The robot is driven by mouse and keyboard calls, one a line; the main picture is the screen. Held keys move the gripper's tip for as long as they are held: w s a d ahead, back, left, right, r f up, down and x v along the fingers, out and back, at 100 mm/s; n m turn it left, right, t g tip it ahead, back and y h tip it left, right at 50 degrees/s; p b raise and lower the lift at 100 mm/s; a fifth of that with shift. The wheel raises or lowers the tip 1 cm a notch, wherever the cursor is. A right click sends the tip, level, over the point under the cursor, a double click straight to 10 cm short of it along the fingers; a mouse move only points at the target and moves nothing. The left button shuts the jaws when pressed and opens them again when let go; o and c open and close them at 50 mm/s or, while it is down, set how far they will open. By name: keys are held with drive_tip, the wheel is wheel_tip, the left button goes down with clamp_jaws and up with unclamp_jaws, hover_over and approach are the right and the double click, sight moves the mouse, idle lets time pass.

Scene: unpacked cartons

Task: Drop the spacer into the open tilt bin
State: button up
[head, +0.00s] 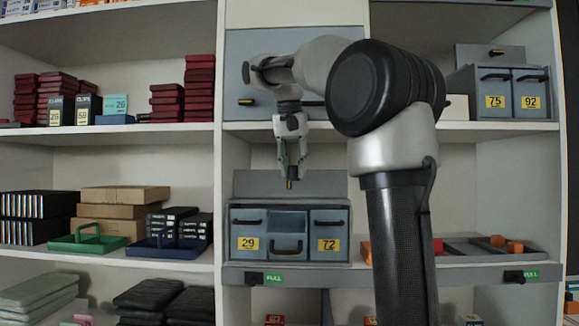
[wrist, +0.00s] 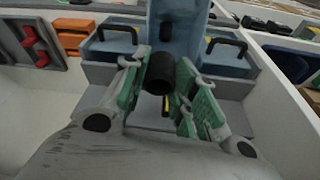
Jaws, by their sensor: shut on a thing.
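The spacer is a short black cylinder (wrist: 160,73) between the green-padded fingers of my gripper (wrist: 162,92) in the wrist view. My gripper is shut on it. In the head view my gripper (head: 291,168) points down above the bin unit, and I cannot clearly make out the spacer there. The open tilt bin (head: 287,244) is the middle one of three grey-blue bins, its front tipped outward. It also shows beyond the fingers in the wrist view (wrist: 186,18). The spacer is apart from it.
Shut bins labelled 29 (head: 248,243) and 72 (head: 328,244) flank the open bin. A grey back panel (head: 255,184) rises behind them. A green tray (head: 88,243) and a blue tray (head: 165,248) stand left, beyond a shelf upright. A divided tray with orange pieces (head: 497,242) lies right.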

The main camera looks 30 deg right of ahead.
drive_tip(key=shift+f, duration=2.9)
drive_tip(key=o, duration=0.8)
drive_tip(key=shift+o, duration=0.2)
drive_tip(key=v, duration=1.2)
drive_tip(key=shift+f, duration=0.1)
drive_tip(key=s+a+f+n, duration=0.1)
drive_tip(key=s+f+n, duration=0.2)
drive_tip(key=s+f, duration=0.4)
drive_tip(key=s+f+n+t+y, duration=0.1)
drive_tip(key=s+f+n, duration=0.2)
drive_tip(key=s+f, duration=0.4)
drive_tip(key=s+a+f+n+t+y, duration=0.1)
drive_tip(key=s+f+n, duration=0.2)
drive_tip(key=f, duration=1.6)
drive_tip(key=s, duration=0.4)
drive_tip(key=shift+a, duration=0.3)
